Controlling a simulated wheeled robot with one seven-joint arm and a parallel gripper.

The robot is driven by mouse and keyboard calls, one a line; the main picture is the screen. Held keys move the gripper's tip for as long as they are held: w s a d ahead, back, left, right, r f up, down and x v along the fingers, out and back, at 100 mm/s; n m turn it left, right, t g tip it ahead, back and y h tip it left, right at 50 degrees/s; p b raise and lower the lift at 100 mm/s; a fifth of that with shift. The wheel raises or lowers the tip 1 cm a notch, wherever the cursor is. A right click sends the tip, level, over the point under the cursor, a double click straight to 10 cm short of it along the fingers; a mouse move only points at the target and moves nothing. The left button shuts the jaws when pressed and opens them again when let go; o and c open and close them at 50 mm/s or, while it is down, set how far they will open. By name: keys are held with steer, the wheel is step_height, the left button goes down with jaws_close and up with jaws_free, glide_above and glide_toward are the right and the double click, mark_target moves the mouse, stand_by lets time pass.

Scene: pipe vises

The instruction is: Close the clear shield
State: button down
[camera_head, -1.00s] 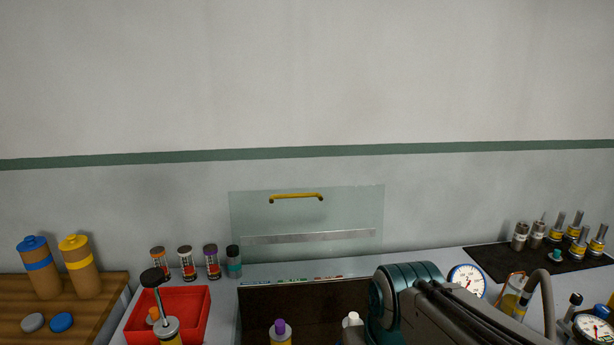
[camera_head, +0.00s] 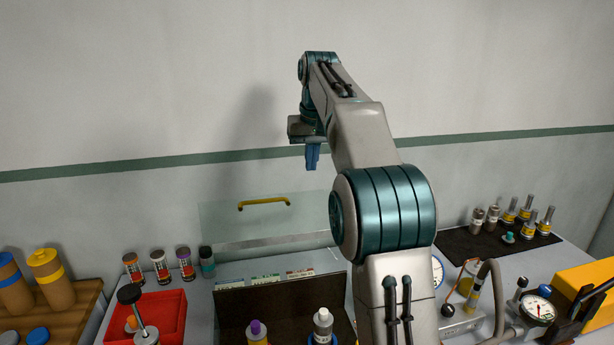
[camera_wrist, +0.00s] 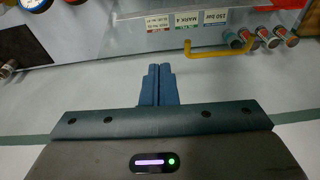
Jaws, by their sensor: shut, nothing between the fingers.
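The clear shield (camera_head: 225,222) stands upright behind the dark open box (camera_head: 232,295), with a yellow handle (camera_head: 264,204) near its top and a grey strip across its lower part. The arm hides its right side in the head view. My gripper (camera_head: 313,160) is raised above and to the right of the handle, pointing down, apart from the shield. In the wrist view its blue fingers (camera_wrist: 158,85) are together and empty. The yellow handle (camera_wrist: 218,52) shows there to the right of the fingertips.
A red tray (camera_head: 170,315) with a black-topped tool stands left of the box. Several small jars (camera_head: 160,267) line the wall side. Bottles (camera_head: 322,325) stand in the box. A dark mat (camera_head: 470,245) with fittings and a gauge (camera_head: 538,310) are at right.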

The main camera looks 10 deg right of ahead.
steer(key=w+p, duration=0.2)
steer(key=w, duration=0.5)
steer(key=shift+d+r+p, duration=0.15)
steer(key=shift+p, duration=0.2)
steer(key=shift+w, duration=0.15)
steer(key=b+x, duration=0.2)
steer(key=x, duration=0.8)
steer(key=s, duration=0.3)
steer(key=s+b, duration=0.1)
steer(key=shift+s+d+r, duration=0.1)
steer(key=shift+s+r, duration=0.1)
steer(key=shift+r, duration=0.1)
steer(key=shift+s+f+b, duration=0.1)
steer(key=shift+b, duration=0.25)
